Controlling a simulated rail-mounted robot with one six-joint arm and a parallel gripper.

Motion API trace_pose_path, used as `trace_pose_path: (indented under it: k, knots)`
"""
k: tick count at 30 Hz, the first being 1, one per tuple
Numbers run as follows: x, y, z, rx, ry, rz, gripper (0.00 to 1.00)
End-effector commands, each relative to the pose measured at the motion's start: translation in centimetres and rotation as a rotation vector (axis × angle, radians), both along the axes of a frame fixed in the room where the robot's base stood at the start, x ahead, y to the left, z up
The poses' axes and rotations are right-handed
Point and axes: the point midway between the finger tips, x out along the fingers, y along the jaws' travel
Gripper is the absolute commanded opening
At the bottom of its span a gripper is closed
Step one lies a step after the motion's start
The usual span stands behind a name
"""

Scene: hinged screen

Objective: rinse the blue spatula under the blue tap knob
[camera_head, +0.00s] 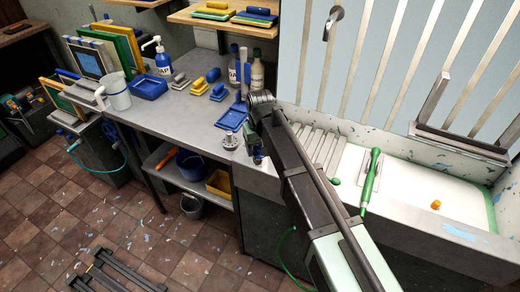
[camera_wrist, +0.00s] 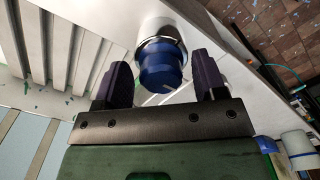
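In the wrist view, a round blue knob (camera_wrist: 160,68) with a metal collar sits at the end of a white cylinder. My gripper (camera_wrist: 162,78) has its two dark finger pads apart, one on each side of the knob, with a narrow gap showing at each side. I cannot tell for sure that this is the tap knob. In the head view my gripper (camera_head: 255,152) is mostly hidden behind my arm, at the counter edge beside the sink. I cannot pick out the blue spatula with certainty; a narrow upright blue piece (camera_head: 243,72) stands by the bottles.
The white sink (camera_head: 410,190) with a ribbed drainboard (camera_head: 318,146) lies right of my gripper. A green wand (camera_head: 371,178) and a small orange piece (camera_head: 436,204) are there.

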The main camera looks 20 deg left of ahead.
Motion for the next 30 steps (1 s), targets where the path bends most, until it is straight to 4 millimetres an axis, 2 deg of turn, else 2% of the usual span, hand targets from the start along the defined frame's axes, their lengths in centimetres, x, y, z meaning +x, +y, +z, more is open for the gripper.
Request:
trace_pose_path:
  k: [1, 8, 11, 19, 27, 28, 30]
  knots:
    - [0.0, 0.0, 0.02, 0.0, 0.0, 0.0, 0.56]
    - [0.0, 0.0, 0.01, 0.0, 0.0, 0.0, 0.21]
    - [0.01, -0.02, 0.01, 0.0, 0.0, 0.017, 0.21]
    - [0.14, -0.12, 0.0, 0.0, 0.0, 0.284, 0.21]
    - [0.14, -0.13, 0.0, 0.0, 0.0, 0.3, 0.21]
    - [0.14, -0.13, 0.0, 0.0, 0.0, 0.3, 0.48]
    - [0.13, -0.12, 0.0, 0.0, 0.0, 0.299, 0.58]
